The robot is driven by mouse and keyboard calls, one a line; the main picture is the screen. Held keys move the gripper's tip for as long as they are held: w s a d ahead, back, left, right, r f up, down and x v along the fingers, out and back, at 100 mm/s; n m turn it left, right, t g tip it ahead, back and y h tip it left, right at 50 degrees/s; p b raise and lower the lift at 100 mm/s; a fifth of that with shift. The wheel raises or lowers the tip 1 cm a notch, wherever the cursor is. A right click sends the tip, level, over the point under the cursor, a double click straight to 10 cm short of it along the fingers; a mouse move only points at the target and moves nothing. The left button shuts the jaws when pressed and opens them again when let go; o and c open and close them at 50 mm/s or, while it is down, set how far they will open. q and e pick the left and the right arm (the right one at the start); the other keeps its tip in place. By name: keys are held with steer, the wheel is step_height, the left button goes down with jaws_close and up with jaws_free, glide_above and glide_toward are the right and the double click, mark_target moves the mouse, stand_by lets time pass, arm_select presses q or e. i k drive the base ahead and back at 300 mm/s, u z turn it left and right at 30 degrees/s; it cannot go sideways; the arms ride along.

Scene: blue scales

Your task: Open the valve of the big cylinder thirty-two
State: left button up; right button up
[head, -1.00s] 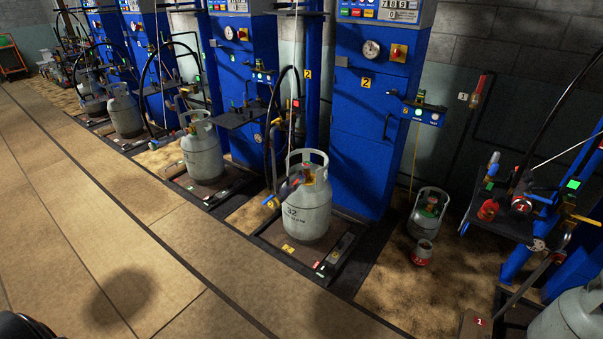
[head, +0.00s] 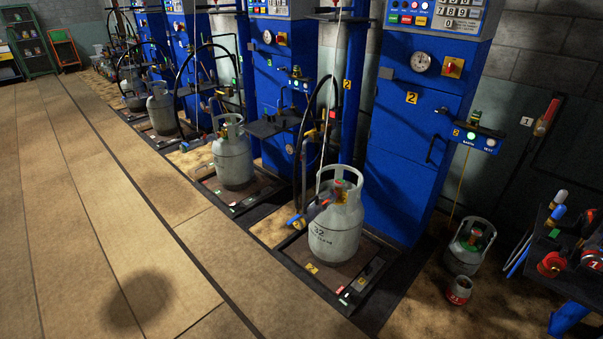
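The big grey cylinder marked 32 (head: 332,232) stands upright on a dark scale platform (head: 318,267) in the middle of the head view. Inside the collar is a valve (head: 340,196) with a red part, partly hidden by the collar. Whether the valve is open or shut cannot be told. Neither of my grippers is in view.
A blue scale cabinet marked 2 (head: 410,150) stands behind the cylinder. A small grey cylinder (head: 470,246) and a small red-and-grey one (head: 459,290) stand at right. A table with tools (head: 575,262) is at the right edge. The tan floor (head: 90,200) at left is clear.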

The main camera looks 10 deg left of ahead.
mark_target(338, 182)
steer(key=u, duration=0.25)
steer(key=i, duration=1.75)
steer(key=z, duration=1.25)
steer(key=i, duration=0.4)
steer(key=z, duration=0.35)
